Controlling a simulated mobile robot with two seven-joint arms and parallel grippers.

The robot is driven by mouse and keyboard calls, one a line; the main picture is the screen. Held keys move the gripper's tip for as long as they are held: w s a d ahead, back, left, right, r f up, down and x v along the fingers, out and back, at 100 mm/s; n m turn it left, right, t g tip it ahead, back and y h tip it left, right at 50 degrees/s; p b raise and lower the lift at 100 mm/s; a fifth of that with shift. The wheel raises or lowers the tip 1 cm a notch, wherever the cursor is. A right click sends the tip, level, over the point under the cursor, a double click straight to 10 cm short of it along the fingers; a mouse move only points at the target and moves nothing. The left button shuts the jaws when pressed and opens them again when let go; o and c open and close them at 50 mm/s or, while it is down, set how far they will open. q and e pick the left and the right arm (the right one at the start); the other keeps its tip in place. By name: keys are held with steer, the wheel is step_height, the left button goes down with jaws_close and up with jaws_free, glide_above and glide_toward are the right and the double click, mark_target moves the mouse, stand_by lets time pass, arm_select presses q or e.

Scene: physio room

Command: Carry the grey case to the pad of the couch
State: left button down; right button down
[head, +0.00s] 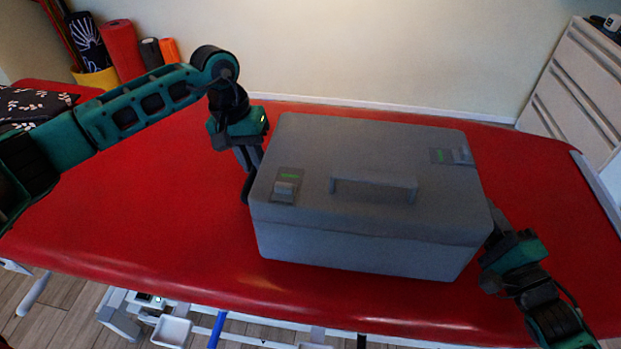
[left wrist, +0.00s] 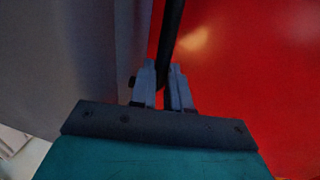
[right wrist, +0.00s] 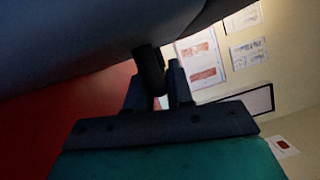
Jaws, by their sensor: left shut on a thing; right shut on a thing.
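The grey case (head: 370,235) has a lid handle and two latches, and it is over the red pad (head: 150,220) of the couch, close to its front edge. I cannot tell whether its base touches the pad. My left gripper (head: 250,175) is at the case's left end, shut on a dark side handle (left wrist: 170,35) that shows in the left wrist view.
A patterned black cushion (head: 35,105) lies at the pad's left end. A yellow bin (head: 97,78) with rolls stands behind it. A white drawer cabinet (head: 575,85) stands at the back right. The pad is bare left of the case.

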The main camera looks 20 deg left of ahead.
arm_select(q)
steer(key=shift+f+b, duration=0.4)
steer(key=shift+f, duration=0.1)
arm_select(e)
steer(key=shift+f, duration=0.45)
arm_select(q)
steer(key=c, duration=1.5)
jaws_free()
steer(key=shift+f, duration=0.15)
steer(key=shift+c, duration=0.2)
arm_select(e)
steer(key=c, duration=1.4)
jaws_free()
steer(key=shift+f, duration=0.2)
steer(key=shift+c, duration=0.2)
arm_select(q)
steer(key=o, duration=0.4)
arm_select(e)
steer(key=o, duration=0.4)
steer(key=shift+r, duration=0.1)
arm_select(q)
steer(key=shift+o, duration=0.2)
arm_select(e)
steer(key=shift+o, duration=0.2)
